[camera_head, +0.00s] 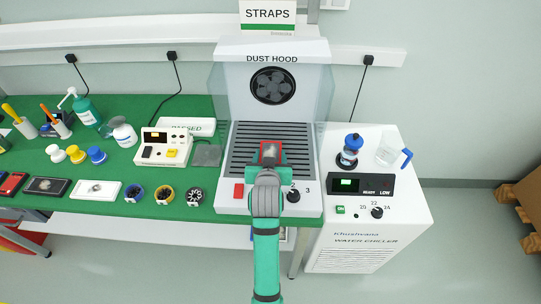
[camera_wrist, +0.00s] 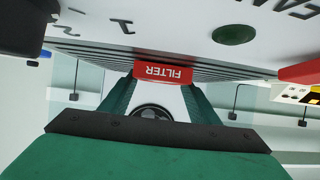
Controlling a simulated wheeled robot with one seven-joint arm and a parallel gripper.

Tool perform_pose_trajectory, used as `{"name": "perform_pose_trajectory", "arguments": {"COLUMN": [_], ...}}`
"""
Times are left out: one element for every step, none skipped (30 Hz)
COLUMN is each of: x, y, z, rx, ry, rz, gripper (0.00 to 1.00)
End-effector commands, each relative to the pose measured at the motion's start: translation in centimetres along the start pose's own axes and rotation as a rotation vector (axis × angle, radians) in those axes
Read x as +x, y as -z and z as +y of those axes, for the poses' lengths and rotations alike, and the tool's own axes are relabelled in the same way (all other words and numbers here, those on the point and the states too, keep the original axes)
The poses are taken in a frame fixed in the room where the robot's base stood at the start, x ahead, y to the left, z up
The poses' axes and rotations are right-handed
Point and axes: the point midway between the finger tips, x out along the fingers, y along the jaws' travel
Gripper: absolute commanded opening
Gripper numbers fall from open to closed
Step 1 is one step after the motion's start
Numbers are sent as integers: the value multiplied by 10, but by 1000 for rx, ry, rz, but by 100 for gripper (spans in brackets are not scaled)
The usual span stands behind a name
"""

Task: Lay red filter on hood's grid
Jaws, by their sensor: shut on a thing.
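The dust hood (camera_head: 314,207) is a white unit with a dark slatted grid (camera_head: 241,160) and a round fan at its back wall. The red filter (camera_head: 281,152) is over the grid's right-middle part, at the end of my arm. In the wrist view the red filter (camera_wrist: 163,71), marked FILTER, is between my gripper's fingers (camera_wrist: 155,92). My gripper (camera_head: 270,164) is shut on it. In the wrist view the grid's slats (camera_wrist: 215,68) show close by the filter. I cannot tell whether the filter touches the grid.
A red button (camera_head: 239,190) and a black knob (camera_head: 293,196) are on the hood's front panel. A water chiller (camera_head: 375,225) with a blue-capped bottle (camera_head: 350,150) and a jug (camera_head: 388,151) stands on the right. A beige device (camera_head: 163,147) and several small items crowd the green mat on the left.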

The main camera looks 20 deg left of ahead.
Motion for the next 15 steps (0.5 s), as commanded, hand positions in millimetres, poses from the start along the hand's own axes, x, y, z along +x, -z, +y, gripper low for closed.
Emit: {"name": "perform_pose_trajectory", "arguments": {"x": [0,0,1,1,1,1,1,1,1,1,1,1,1,1,1], "y": [0,0,-1,-2,-2,-2,-2,-2,-2,-2,-2,-2,-2,-2,-2], "z": [0,0,0,0,0,0,0,0,0,0,0,0,0,0,0], "rx": [0,0,0,0,0,0,0,0,0,0,0,0,0,0,0], "ry": [0,0,0,0,0,0,0,0,0,0,0,0,0,0,0], "rz": [0,0,0,-1,-1,-1,0,0,0,0,0,0,0,0,0], "gripper": [33,33,33,33,58,67,74,74,74,74,74,74,74,74,74]}}
